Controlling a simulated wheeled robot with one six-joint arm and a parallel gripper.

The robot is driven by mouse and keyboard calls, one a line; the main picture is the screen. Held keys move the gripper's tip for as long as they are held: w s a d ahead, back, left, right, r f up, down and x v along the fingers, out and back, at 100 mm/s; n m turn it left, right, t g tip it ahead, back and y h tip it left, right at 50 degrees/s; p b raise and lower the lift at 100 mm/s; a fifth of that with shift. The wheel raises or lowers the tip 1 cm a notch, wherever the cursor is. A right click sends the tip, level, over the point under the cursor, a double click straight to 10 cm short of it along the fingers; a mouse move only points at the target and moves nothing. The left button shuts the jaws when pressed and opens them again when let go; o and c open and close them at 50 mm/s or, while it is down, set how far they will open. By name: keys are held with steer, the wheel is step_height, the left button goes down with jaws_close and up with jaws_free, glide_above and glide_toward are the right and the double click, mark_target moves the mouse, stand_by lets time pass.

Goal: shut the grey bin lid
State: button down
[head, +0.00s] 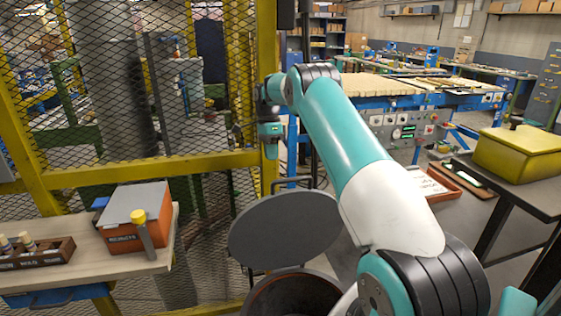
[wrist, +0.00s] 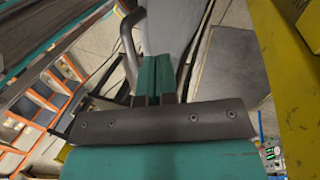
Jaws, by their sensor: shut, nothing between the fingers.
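The round grey bin lid (head: 285,229) stands open, tilted up above the bin (head: 292,295). The bin's dark inside shows below it at the bottom of the head view. A dark bar handle (head: 300,183) sticks up at the lid's upper edge. My gripper (head: 271,152) is above the lid, pointing down beside the yellow fence post, apart from the lid in that view. In the wrist view its teal fingers (wrist: 154,78) are shut together with nothing between them. A grey surface (wrist: 170,28) behind them looks like the lid, with a dark bar (wrist: 129,45) at its left.
A yellow mesh fence (head: 150,163) runs behind the bin. At left a wooden bench (head: 85,262) holds an orange box (head: 135,218) with a grey top and a small rack (head: 38,258). A dark table (head: 510,188) with a yellow case (head: 520,155) stands at right.

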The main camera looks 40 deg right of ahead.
mark_target(280, 182)
steer(key=shift+m, duration=0.8)
steer(key=p+x, duration=0.1)
steer(key=x, duration=0.2)
steer(key=d+p+x, duration=0.1)
steer(key=x, duration=0.2)
steer(key=d+p+x, duration=0.1)
steer(key=x, duration=0.3)
steer(key=shift+s+f, duration=0.1)
steer(key=shift+s, duration=0.2)
